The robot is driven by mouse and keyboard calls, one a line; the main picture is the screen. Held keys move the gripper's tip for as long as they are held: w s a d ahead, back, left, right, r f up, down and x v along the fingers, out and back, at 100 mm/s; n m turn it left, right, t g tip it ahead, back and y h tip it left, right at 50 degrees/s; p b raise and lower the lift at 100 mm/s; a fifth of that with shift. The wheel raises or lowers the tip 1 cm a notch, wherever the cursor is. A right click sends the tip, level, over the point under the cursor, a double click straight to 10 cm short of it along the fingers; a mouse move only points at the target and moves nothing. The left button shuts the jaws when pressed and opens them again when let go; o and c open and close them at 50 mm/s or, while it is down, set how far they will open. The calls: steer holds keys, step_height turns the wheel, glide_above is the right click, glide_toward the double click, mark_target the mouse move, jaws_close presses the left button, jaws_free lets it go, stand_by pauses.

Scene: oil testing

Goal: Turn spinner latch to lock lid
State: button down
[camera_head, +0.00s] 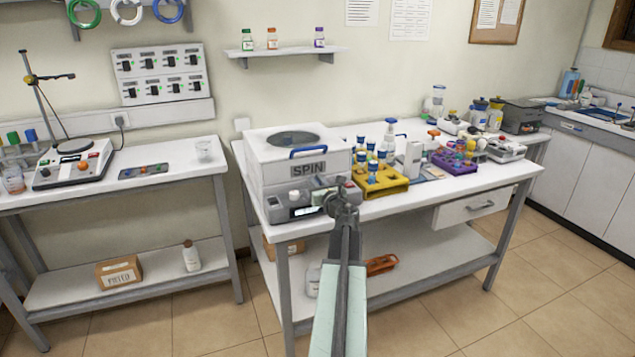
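The spinner (264,168), a white boxy machine marked SPIN, stands at the left end of the middle bench. Its lid (262,142) looks down, with a round dark window and a blue handle (308,151) at the front edge. My gripper (340,197) is in front of the spinner's lower right front, over the bench edge. I cannot tell whether it touches the machine. Its fingers are small and dark, so open or shut is unclear. I cannot make out the latch; my gripper hides part of the front.
A yellow rack (385,188) with blue-capped tubes stands close to the right of the spinner. A purple rack (455,163) and bottles fill the bench farther right. A second bench (185,168) stands at the left, with a gap between. The floor in front is clear.

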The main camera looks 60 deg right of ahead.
steer(key=shift+m+g+h, duration=0.4)
steer(key=shift+h, duration=0.1)
steer(key=m+g+h, duration=0.3)
steer(key=g, duration=0.1)
steer(key=shift+w+a, duration=0.1)
steer(key=shift+m+g+h, duration=1.3)
steer(key=shift+m+g, duration=0.4)
steer(key=shift+g, duration=0.7)
steer(key=c, duration=1.4)
jaws_free()
steer(key=v, duration=0.8)
